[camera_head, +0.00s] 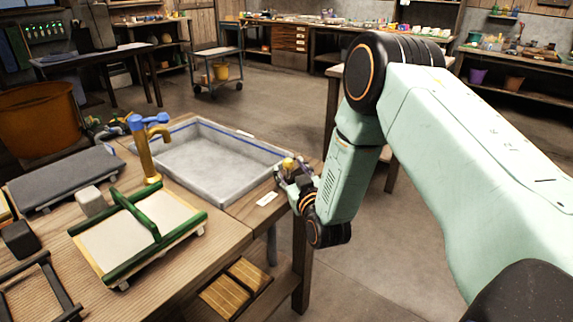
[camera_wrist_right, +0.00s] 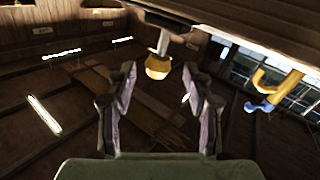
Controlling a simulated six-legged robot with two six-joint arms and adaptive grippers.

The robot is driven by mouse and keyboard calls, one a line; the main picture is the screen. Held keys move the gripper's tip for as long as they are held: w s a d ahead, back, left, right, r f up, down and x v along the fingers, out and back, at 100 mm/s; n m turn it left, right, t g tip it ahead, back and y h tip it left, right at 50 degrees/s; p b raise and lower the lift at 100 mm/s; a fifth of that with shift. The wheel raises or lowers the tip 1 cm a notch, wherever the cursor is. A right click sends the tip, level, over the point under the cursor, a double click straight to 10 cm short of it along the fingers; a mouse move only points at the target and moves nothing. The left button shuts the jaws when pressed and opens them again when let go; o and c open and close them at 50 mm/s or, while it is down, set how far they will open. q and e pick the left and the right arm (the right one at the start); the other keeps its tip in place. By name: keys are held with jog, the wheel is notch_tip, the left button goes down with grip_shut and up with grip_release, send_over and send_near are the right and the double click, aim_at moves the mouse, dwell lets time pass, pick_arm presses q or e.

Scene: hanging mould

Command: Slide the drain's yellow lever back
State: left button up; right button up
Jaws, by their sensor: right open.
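The drain's yellow lever (camera_wrist_right: 158,66) has a rounded yellow knob on a pale stem. In the right wrist view it lies between and just beyond the fingertips of my right gripper (camera_wrist_right: 160,80), which is open around empty space. In the head view the yellow knob (camera_head: 289,163) shows at the right side of the grey basin (camera_head: 215,172), with my right gripper (camera_head: 295,180) at it, partly hiding the lever. I cannot tell whether a finger touches the knob. My left gripper is not in view.
A brass tap with a blue handle (camera_head: 148,150) stands at the basin's left; it also shows in the wrist view (camera_wrist_right: 265,85). A green-framed mould (camera_head: 140,232) lies on the wooden bench. A small white label (camera_head: 267,199) lies near the lever. Open floor lies right of the bench.

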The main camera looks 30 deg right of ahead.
aim_at(290, 167)
jog(key=shift+w+d+f, duration=0.15)
jog(key=shift+w+d, duration=0.05)
jog(key=shift+w, duration=0.4)
jog(key=shift+w+d+f, duration=0.1)
jog(key=shift+w+d, duration=0.1)
jog(key=shift+w, duration=0.55)
jog(key=shift+w+r, duration=0.1)
jog(key=shift+r, duration=0.15)
jog(key=shift+f, duration=0.1)
grip_shut()
jog(key=shift+w, duration=0.1)
